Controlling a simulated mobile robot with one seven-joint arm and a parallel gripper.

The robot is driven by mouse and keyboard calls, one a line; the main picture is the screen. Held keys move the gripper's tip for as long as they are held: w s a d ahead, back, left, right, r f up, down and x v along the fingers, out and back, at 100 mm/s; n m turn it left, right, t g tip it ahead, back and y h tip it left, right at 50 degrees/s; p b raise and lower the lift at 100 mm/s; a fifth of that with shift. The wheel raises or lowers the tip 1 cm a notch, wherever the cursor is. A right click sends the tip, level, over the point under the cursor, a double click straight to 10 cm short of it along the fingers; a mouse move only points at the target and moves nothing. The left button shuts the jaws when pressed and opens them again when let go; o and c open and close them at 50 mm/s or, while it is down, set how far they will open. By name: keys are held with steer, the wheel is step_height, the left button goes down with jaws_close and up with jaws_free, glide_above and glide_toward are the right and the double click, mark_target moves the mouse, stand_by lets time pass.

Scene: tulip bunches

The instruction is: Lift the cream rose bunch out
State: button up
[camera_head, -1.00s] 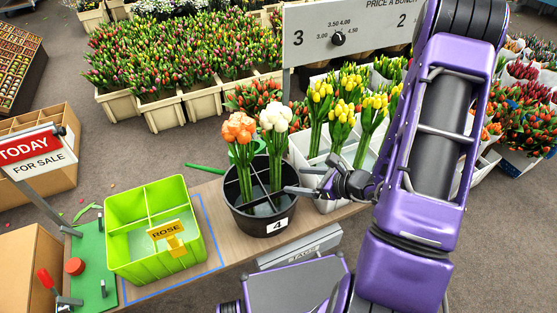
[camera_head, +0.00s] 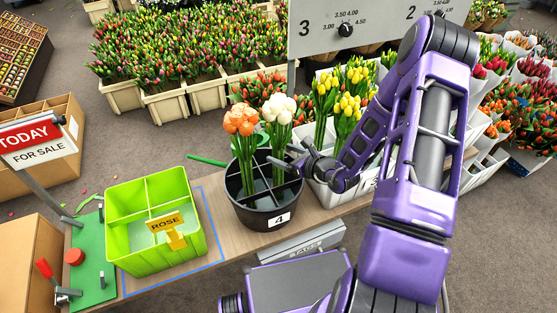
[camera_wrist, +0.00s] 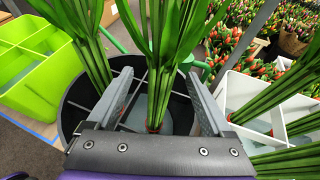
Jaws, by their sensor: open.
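The cream rose bunch (camera_head: 278,112) stands upright in a compartment of the black bucket (camera_head: 268,216) labelled 4. An orange bunch (camera_head: 241,122) stands to its left in the same bucket. My gripper (camera_head: 287,160) is at the cream bunch's stems, above the bucket. In the wrist view my gripper (camera_wrist: 160,95) is open, with one finger on each side of the green stems (camera_wrist: 160,88) of a bunch, which appears to be the cream one. Its flower heads are out of the wrist view. The orange bunch's stems (camera_wrist: 93,55) are left of the fingers.
A green divided crate (camera_head: 150,255) with a ROSE tag (camera_head: 167,224) stands left on the table. A white crate (camera_head: 325,191) with yellow tulips (camera_head: 350,95) is close right of the bucket. A price sign (camera_head: 372,28) stands behind. A green board (camera_head: 88,262) lies far left.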

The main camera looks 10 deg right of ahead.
steer(key=shift+b+x, duration=0.45)
steer(key=shift+x, duration=2.2)
jaws_close()
